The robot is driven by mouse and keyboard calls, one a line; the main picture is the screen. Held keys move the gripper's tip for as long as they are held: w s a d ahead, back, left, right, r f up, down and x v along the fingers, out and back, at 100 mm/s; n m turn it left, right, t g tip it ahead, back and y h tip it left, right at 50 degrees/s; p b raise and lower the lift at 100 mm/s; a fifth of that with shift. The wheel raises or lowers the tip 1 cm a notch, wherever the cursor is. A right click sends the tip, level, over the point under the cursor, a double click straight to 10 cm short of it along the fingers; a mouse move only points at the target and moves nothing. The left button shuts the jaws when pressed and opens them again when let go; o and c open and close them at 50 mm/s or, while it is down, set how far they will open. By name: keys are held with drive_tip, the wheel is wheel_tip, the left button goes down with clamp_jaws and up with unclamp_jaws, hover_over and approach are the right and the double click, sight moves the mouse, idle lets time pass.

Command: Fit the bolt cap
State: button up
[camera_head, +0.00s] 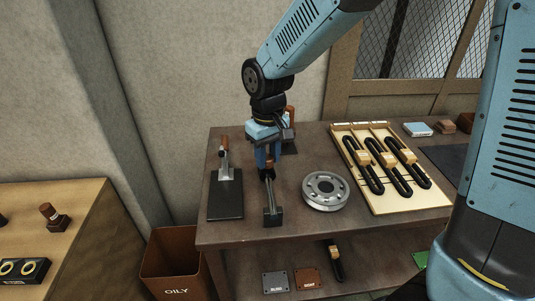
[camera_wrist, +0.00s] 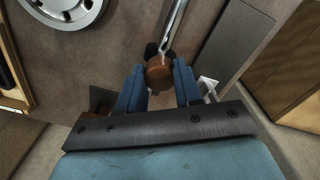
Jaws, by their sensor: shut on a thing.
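My gripper (camera_head: 268,168) is low over the front left of the dark table. In the wrist view its two blue fingers (camera_wrist: 158,80) close around a round brown end piece (camera_wrist: 158,72). A metal rod (camera_wrist: 175,28) runs away from this piece. In the head view the brown piece (camera_head: 269,173) tops a slanted metal lever (camera_head: 271,193) on a small dark base (camera_head: 272,217). The fingers partly hide the piece. I cannot tell which thing is the bolt cap.
A grey reel (camera_head: 326,190) lies to the right, then a wooden tray (camera_head: 424,202) with black loops. An OILY bin (camera_head: 175,255) stands below left.

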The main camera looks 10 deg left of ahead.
drive_tip(key=shift+f, duration=0.55)
drive_tip(key=o, duration=1.1)
drive_tip(key=shift+o, duration=0.3)
drive_tip(key=o, duration=0.4)
drive_tip(key=shift+o, duration=0.2)
drive_tip(key=shift+r, duration=2.95)
drive_tip(key=shift+r, duration=0.15)
wheel_tip(320, 180, up, 13)
drive_tip(key=shift+r, duration=0.2)
